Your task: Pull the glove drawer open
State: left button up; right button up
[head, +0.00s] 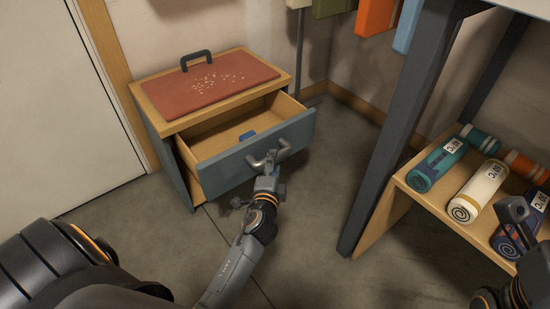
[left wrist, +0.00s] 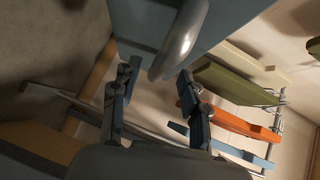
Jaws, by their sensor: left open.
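The glove drawer (head: 235,158) has a blue-grey front and stands pulled out of a small wooden cabinet (head: 150,113). Its pale inside shows, with a small blue item (head: 247,135) in it. A silver bar handle (head: 285,148) is on the front; it also shows in the left wrist view (left wrist: 182,40). My left gripper (head: 268,172) is at the handle and open. In the left wrist view its two fingers (left wrist: 157,78) stand either side of the handle's near end. Whether they touch it cannot be told. My right gripper (head: 518,222) shows partly at the right edge, by the shelf.
A red mat (head: 200,92) with pale crumbs and a dark handle (head: 196,56) lies on the cabinet. A shelf (head: 430,195) with several rolled items stands at right, with a dark post (head: 385,150). Coloured panels hang behind. The floor (head: 325,190) between cabinet and shelf is clear.

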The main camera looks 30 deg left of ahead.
pick_arm(q)
jog(key=v, duration=0.4)
dwell(0.4)
